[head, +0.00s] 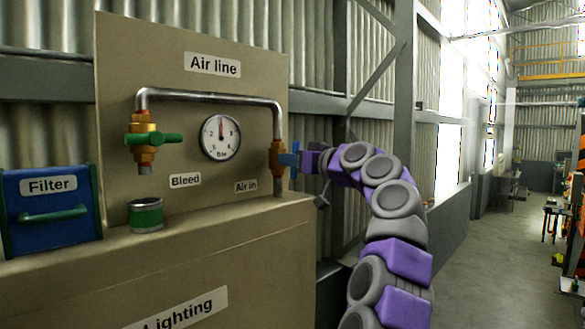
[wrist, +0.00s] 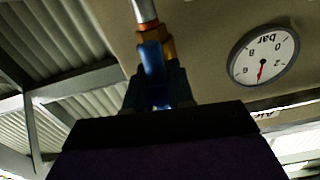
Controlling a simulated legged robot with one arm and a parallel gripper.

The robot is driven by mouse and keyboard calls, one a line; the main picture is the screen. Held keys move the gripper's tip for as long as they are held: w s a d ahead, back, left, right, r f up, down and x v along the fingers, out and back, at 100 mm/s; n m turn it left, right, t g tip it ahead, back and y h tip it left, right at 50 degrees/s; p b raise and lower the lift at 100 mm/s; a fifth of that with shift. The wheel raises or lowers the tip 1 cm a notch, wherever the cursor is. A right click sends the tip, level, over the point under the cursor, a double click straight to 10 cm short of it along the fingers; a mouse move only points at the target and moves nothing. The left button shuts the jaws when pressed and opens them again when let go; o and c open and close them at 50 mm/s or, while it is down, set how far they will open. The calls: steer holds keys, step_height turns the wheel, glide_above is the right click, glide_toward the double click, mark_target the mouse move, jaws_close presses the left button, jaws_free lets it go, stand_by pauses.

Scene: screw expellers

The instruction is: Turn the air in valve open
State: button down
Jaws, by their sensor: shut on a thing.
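The air in valve has a brass body (head: 277,158) at the foot of the right pipe end, beside the "Air in" label (head: 246,186). Its blue handle (head: 289,159) points right, toward my gripper (head: 302,161). In the wrist view the blue handle (wrist: 153,62) sits between the fingers of my gripper (wrist: 158,88), which is shut on it. The brass body (wrist: 168,44) shows just behind the handle. The fingertips are small and partly hidden in the head view.
A pressure gauge (head: 220,137) left of the valve has its needle pointing up. The bleed valve with a green handle (head: 154,139) is farther left, above a green-banded can (head: 146,214). A blue filter box (head: 52,208) stands at far left. Open floor lies right.

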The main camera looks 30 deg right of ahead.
steer(key=n, duration=0.3)
steer(key=shift+w+f+n, duration=0.15)
steer(key=shift+n, duration=0.15)
steer(key=c, duration=1.8)
jaws_free()
steer(key=shift+d+n, duration=0.1)
steer(key=shift+n, duration=0.8)
steer(key=shift+c, duration=0.2)
steer(key=o, duration=0.4)
steer(key=shift+n+p, duration=0.45)
steer(key=shift+n, duration=1.85)
steer(key=o, duration=0.9)
steer(key=shift+w, duration=0.15)
steer(key=shift+s, duration=0.2)
